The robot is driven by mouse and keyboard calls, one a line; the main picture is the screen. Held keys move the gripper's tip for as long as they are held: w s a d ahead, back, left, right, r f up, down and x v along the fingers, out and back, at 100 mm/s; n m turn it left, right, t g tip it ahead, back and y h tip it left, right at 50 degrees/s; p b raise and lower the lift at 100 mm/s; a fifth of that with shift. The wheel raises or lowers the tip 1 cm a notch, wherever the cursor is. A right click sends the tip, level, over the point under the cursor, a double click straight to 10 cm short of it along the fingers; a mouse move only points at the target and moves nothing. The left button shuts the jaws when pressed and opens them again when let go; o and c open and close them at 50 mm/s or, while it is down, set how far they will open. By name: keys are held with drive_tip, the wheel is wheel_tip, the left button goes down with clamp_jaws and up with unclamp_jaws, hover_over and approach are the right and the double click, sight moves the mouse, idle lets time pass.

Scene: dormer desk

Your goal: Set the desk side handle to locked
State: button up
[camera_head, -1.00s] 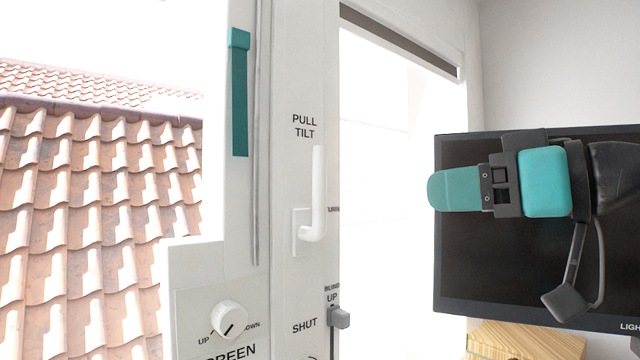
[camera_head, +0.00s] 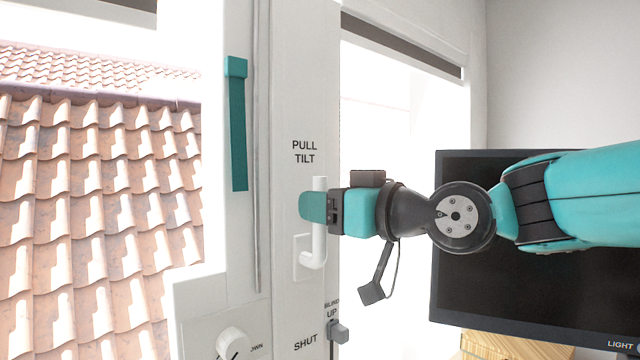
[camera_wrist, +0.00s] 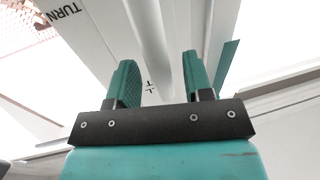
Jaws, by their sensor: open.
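The white window handle (camera_head: 319,250) is on the white frame, its lever standing upright from a plate, between the words PULL TILT above and SHUT below. My gripper (camera_head: 313,206) is at the lever from the right, and one teal finger covers its middle. In the wrist view, the white lever (camera_wrist: 152,38) runs between the two spread teal fingers of my gripper (camera_wrist: 158,82). The fingers are open, with gaps beside the lever. I cannot tell whether either finger touches it. No label reading locked is legible.
A blind slider (camera_head: 338,331) and a screen knob (camera_head: 233,344) are below the handle. A teal strip (camera_head: 238,125) is on the frame at left. A dark monitor (camera_head: 475,290) stands behind my arm at right, above a wooden box (camera_head: 510,347).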

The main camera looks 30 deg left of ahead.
drive_tip(key=shift+w+a, duration=0.1)
drive_tip(key=shift+a, duration=0.5)
clamp_jaws()
